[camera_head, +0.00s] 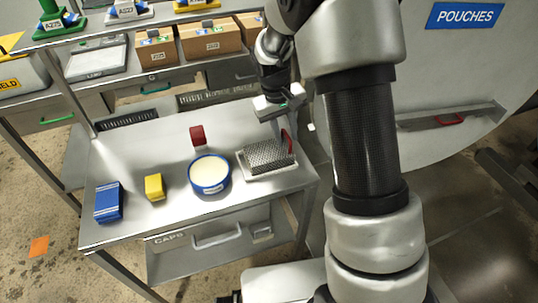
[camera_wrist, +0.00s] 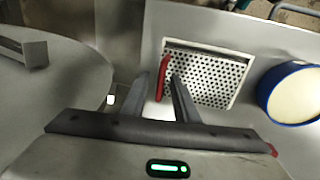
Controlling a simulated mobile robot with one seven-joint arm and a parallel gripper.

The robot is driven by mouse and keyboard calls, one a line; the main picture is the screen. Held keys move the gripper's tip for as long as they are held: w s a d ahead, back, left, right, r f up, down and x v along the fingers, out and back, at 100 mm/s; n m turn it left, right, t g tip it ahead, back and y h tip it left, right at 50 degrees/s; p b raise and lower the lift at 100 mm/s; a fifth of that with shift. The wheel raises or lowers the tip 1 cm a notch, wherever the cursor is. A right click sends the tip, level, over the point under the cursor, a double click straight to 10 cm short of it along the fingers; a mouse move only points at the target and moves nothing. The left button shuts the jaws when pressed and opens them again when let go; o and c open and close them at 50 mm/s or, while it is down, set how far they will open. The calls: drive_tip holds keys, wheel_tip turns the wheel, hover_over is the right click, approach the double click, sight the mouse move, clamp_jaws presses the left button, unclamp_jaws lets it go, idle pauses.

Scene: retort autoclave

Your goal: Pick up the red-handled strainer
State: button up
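The strainer is a perforated metal tray (camera_head: 262,156) with a red handle (camera_head: 289,143) at its right end, on the steel table. In the wrist view, the perforated tray (camera_wrist: 212,78) lies ahead and the red handle (camera_wrist: 161,82) shows between my fingers. My gripper (camera_head: 282,125) is above the handle end of the strainer. In the wrist view, my gripper (camera_wrist: 158,84) is open, with one finger on each side of the handle. Both fingers look apart from the handle; how far down they reach along it is hard to tell.
A blue-rimmed bowl (camera_head: 209,186) stands just left of the strainer. A red block (camera_head: 197,135), a yellow block (camera_head: 154,187) and a blue box (camera_head: 109,202) stand farther left. The large grey door (camera_head: 450,90) is right of the table. Shelves with cartons (camera_head: 209,40) stand behind.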

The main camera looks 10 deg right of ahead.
clamp_jaws()
idle(1.2)
